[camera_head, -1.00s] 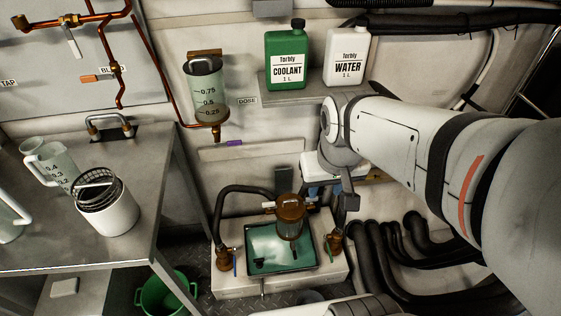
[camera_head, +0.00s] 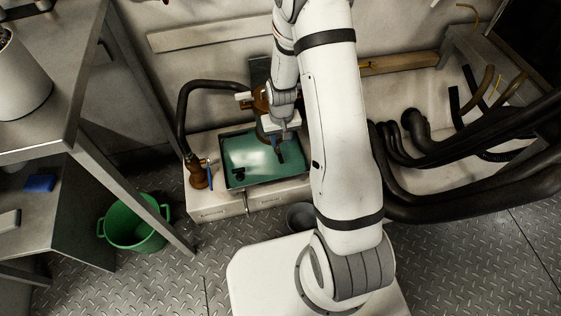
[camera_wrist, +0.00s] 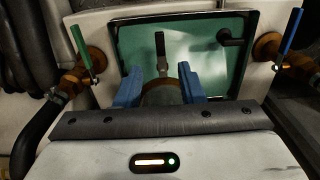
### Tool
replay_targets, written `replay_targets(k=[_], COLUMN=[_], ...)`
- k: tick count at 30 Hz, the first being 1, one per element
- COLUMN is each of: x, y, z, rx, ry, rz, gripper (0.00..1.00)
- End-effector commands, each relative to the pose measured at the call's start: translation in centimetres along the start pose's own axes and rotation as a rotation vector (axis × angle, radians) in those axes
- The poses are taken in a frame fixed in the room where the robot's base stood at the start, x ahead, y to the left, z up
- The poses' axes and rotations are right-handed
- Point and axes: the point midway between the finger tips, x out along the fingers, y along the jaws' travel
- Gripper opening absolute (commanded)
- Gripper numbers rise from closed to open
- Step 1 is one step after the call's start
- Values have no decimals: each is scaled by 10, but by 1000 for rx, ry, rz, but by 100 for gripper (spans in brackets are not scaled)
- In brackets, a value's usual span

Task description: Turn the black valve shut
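In the wrist view, my gripper's two blue fingers (camera_wrist: 160,86) stand apart, one on each side of a dull brownish round part (camera_wrist: 162,94). I cannot tell whether they touch it. A black lever (camera_wrist: 160,44) stands just beyond the fingertips, in front of the green tray (camera_wrist: 205,55). A second black handle (camera_wrist: 230,38) lies farther right over the tray; it also shows in the head view (camera_head: 238,174). I cannot tell for certain which one is the black valve. In the head view, my gripper (camera_head: 278,138) is over the tray, and my wrist hides much of the brown filter (camera_head: 260,103).
A blue-handled valve (camera_wrist: 290,32) and a green-handled valve (camera_wrist: 82,48) flank the tray. A black hose (camera_head: 182,105) arches at the left. A green bucket (camera_head: 135,232) stands under the steel bench (camera_head: 85,110). Thick black hoses (camera_head: 440,200) run at the right.

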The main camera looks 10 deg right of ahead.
Motion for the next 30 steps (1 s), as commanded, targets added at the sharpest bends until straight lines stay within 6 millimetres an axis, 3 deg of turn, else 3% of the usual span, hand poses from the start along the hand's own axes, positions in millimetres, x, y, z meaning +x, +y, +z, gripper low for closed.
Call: replay_targets(k=[1,16,21,30], x=[13,84,94,95], y=[0,-1,-1,-1], z=[0,0,0,0], rx=[0,-1,-1,-2], ry=[-4,-6,-6,-5], rz=[0,0,0,0], gripper=[35,35,35,34])
